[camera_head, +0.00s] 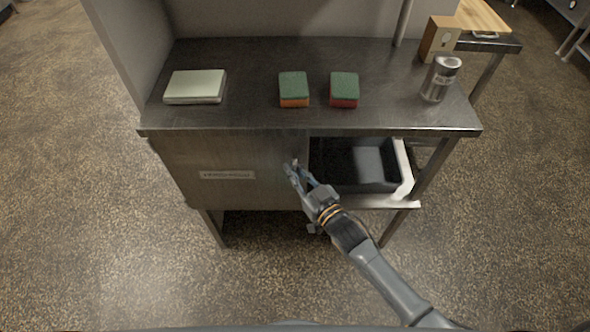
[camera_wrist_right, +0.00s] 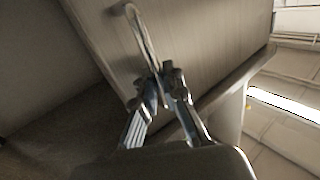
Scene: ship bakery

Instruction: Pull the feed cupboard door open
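The feed cupboard door (camera_head: 232,188) is a grey-brown panel with a pale label plate (camera_head: 227,175), under the left half of the metal worktop. It looks closed in the head view. Its handle (camera_wrist_right: 139,35) is a slim metal bar near the door's right edge; in the head view only a bit of it shows beside the fingers. My right gripper (camera_wrist_right: 162,84) has its fingertips close together on either side of the handle's near end and appears shut on it. It also shows in the head view (camera_head: 294,171). My left gripper is in neither view.
The metal worktop (camera_head: 255,65) carries a pale flat box (camera_head: 195,86), two sponges (camera_head: 293,88) (camera_head: 344,89), a metal can (camera_head: 440,78) and a wooden block (camera_head: 439,38). An open bay right of the door holds a dark bin (camera_head: 375,165). The floor in front is clear.

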